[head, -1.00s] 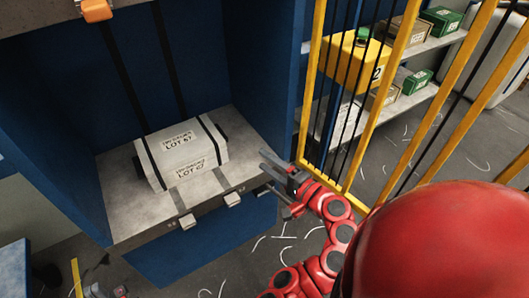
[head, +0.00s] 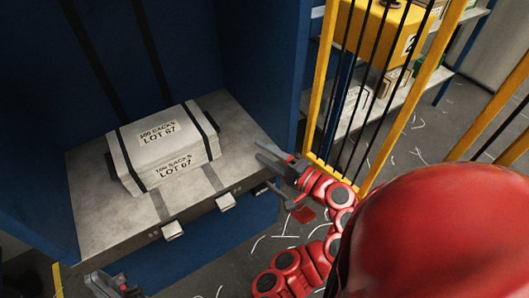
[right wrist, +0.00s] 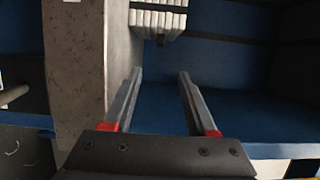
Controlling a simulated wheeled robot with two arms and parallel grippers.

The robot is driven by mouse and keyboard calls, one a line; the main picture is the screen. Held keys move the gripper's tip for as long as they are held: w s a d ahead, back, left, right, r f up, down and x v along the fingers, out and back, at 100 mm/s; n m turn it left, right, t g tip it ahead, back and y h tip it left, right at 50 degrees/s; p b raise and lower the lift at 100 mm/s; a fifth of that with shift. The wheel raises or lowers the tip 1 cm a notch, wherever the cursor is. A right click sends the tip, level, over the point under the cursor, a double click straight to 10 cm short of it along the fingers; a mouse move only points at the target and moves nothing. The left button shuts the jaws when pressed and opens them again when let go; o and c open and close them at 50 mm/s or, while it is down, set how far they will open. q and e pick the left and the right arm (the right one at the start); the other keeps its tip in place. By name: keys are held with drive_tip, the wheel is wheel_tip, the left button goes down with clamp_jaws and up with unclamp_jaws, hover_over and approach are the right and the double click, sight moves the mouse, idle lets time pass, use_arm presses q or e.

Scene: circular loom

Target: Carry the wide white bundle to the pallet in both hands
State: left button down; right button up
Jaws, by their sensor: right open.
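The wide white bundle (head: 165,147) has two dark straps and "LOT 67" labels. It rests on a grey platform (head: 105,218) inside a blue bay. Its layered edge shows at the top of the right wrist view (right wrist: 158,20). My right gripper (head: 264,168) is open and empty, right of the bundle and apart from it, by the platform's right end. Its two spread fingers also show in the right wrist view (right wrist: 160,76). My left gripper (head: 106,284) is at the bottom left, in front of the platform, partly cut off. I cannot make out a pallet.
Blue walls (head: 255,60) enclose the platform at the back and sides. Light clips (head: 173,230) stick out along its front edge. A yellow barred gate (head: 318,90) stands close to the right of my right arm. Behind it is a shelf with a yellow box (head: 385,28).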

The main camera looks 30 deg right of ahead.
sight(216, 124)
drive_tip(key=b+x, duration=0.1)
drive_tip(key=x, duration=1.6)
drive_tip(key=shift+w+b, duration=0.2)
drive_tip(key=shift+b, duration=0.2)
clamp_jaws()
idle(0.8)
